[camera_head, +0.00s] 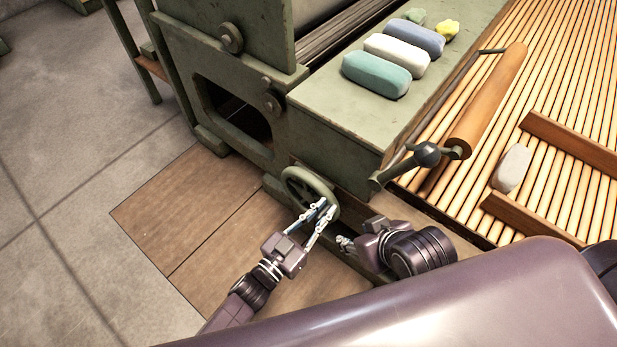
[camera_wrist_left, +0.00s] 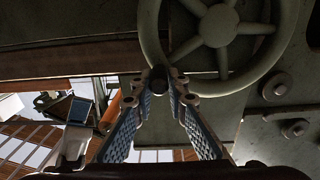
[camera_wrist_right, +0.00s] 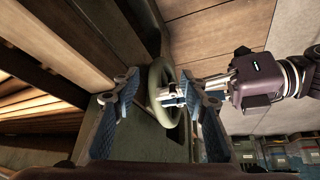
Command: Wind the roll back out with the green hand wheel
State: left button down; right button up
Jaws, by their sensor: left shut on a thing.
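The green hand wheel (camera_head: 300,171) is a spoked wheel on the side of the green machine. Its hub (camera_wrist_left: 218,26) and rim show in the left wrist view, and its rim shows edge-on in the right wrist view (camera_wrist_right: 154,92). My left gripper (camera_head: 325,208) is shut at the lower edge of the wheel, its tips on a small dark round handle (camera_wrist_left: 158,84). My right gripper (camera_head: 346,242) is open and empty below the wheel; the wheel shows between its fingers, and contact is not visible. A wooden roll (camera_head: 490,100) lies over the slatted apron at the right.
Teal, white and blue blocks (camera_head: 376,74) lie on the machine top. A pale block (camera_head: 512,168) lies on the slats (camera_head: 575,60) between wooden rails. The floor at left is clear.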

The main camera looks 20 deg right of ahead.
aim_at(321, 192)
pick_arm(q)
jog(key=shift+w+a+r+y+p, duration=0.15)
jog(key=shift+w+a+p, duration=0.15)
jog(key=shift+w+a, duration=0.2)
jog(key=shift+w+a+r+y+p, duration=0.15)
jog(key=shift+w+a+p, duration=0.15)
jog(key=shift+w+a, duration=0.15)
jog(key=shift+w+a+r+p, duration=0.2)
jog(key=shift+w+r+p, duration=0.1)
jog(key=shift+r+p, duration=0.15)
jog(key=shift+w+a, duration=0.15)
jog(key=shift+w, duration=0.05)
jog(key=c, duration=2.1)
grip_release()
jog(key=shift+f, duration=0.15)
jog(key=shift+o, duration=1.1)
jog(key=shift+s, duration=0.1)
jog(key=shift+d+r, duration=0.2)
jog(key=shift+d, duration=0.05)
pick_arm(e)
jog(key=s+g, duration=0.1)
jog(key=s, duration=0.1)
jog(key=s+d, duration=0.1)
jog(key=s+g, duration=0.1)
jog(key=s, duration=0.1)
jog(key=shift+s+d+f+g+h, duration=0.25)
jog(key=shift+s+f+g+h, duration=0.05)
jog(key=shift+f, duration=0.05)
pick_arm(q)
jog(key=shift+s, duration=0.1)
